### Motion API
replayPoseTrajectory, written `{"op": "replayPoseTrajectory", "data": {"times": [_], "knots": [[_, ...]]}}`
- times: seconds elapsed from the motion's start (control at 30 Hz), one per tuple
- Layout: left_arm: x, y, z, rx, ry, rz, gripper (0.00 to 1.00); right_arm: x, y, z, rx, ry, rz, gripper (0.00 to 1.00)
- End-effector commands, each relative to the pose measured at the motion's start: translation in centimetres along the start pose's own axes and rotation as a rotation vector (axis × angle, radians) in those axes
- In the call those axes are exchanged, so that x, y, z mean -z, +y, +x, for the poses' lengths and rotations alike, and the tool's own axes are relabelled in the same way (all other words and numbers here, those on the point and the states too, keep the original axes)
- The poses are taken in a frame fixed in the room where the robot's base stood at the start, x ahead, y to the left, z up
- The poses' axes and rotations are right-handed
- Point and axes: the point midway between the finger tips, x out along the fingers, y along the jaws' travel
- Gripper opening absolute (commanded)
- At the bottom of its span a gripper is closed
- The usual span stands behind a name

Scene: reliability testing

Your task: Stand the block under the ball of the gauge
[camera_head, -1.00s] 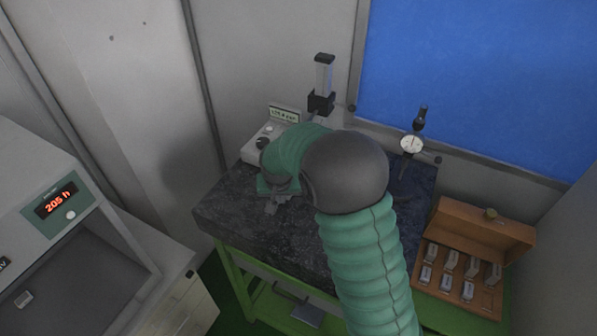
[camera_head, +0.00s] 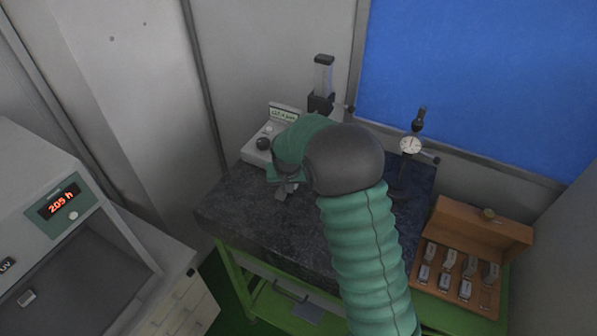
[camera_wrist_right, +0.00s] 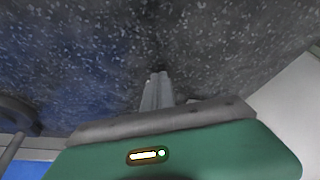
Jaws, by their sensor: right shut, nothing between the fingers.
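My right gripper (camera_head: 285,191) is low over the dark granite table, in front of the grey gauge box. Its fingers (camera_wrist_right: 157,90) are closed together with nothing between them in the wrist view. The gauge has a grey box with a small display (camera_head: 284,114) and a black-and-grey column (camera_head: 323,85) behind my arm. Its ball is hidden by my arm and wrist. No block shows on the visible part of the table; several small metal blocks (camera_head: 449,258) sit in the open wooden case. My left gripper is not in view.
A dial indicator (camera_head: 410,146) on a stand is at the table's back right. The granite table (camera_head: 240,215) is clear at the front left. The wooden case (camera_head: 440,290) stands at the right. A cabinet with a red "205 h" display (camera_head: 58,200) is at the left.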

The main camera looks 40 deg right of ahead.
Motion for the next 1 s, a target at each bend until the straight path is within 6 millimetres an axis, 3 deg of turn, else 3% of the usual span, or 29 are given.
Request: {"op": "replayPoseTrajectory", "data": {"times": [0.67, 1.0], "knots": [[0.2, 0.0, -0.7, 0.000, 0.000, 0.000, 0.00, 2.2, 1.3, 0.7, 0.001, 0.001, 0.000, 0.00], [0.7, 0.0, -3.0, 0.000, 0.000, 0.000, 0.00, 2.1, 0.5, -3.0, 0.001, 0.001, -0.001, 0.00]]}}
